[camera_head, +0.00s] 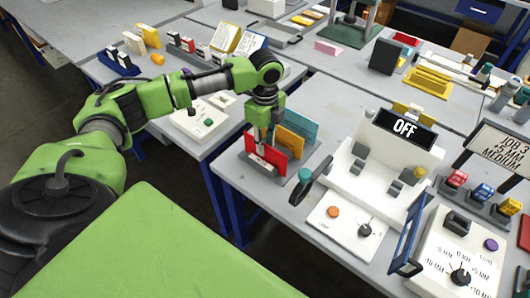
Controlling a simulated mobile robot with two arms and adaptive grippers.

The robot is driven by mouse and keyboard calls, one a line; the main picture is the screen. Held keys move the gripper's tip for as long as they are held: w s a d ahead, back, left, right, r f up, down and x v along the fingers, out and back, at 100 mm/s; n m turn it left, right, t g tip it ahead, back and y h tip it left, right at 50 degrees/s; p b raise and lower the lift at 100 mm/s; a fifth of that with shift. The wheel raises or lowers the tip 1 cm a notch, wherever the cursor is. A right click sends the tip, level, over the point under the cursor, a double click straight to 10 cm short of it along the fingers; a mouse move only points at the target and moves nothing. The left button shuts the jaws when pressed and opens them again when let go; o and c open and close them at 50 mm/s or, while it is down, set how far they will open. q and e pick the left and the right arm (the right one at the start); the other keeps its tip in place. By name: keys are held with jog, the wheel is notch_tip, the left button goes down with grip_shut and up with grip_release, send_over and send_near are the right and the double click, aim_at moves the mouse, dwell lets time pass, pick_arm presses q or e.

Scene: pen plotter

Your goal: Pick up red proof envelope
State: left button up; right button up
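The red proof envelope (278,163) stands upright in a grey rack (311,157) near the left corner of the table. My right gripper is out of view.
A white machine with an "OFF" display (404,127) stands right of the rack. A dark handle with a teal cap (308,178) and a panel with an orange button (333,212) are close by. A gap separates this table from the left one.

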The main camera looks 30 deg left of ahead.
pick_arm(q)
notch_tip(320, 180, down, 3)
jog(key=shift+w+a+f, duration=0.1)
jog(key=shift+a, duration=0.05)
jog(key=shift+c, duration=0.7)
grip_shut()
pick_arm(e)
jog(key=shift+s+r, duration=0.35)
